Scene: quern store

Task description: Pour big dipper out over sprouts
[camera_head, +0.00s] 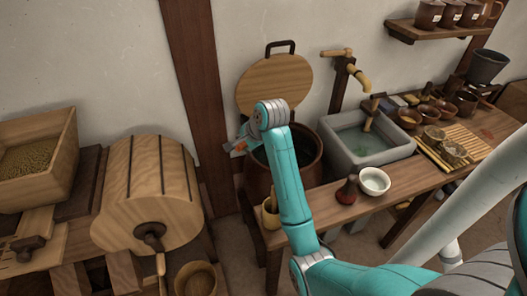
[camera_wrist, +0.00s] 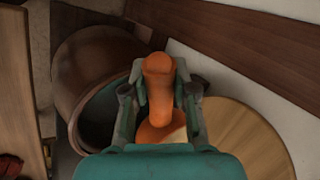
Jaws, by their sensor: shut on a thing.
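My gripper (camera_head: 238,148) is at the far left rim of the large brown jar (camera_head: 308,160). In the wrist view my gripper (camera_wrist: 160,76) is shut on an orange handled thing (camera_wrist: 158,68), which looks like the big dipper. Its rounded lower part shows just behind the jaws, with a pale patch. I cannot tell whether it holds anything. The jar's rim and dark opening (camera_wrist: 98,112) lie left of the gripper in the wrist view. I cannot pick out the sprouts with certainty in either view.
A round wooden lid (camera_head: 270,88) leans on the wall behind the jar. A stone basin (camera_head: 365,155), white bowl (camera_head: 374,181) and dark bottle (camera_head: 346,192) are right of my arm. Small bowls and a slatted mat (camera_head: 470,145) are farther right. A wooden drum (camera_head: 150,190) is at left.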

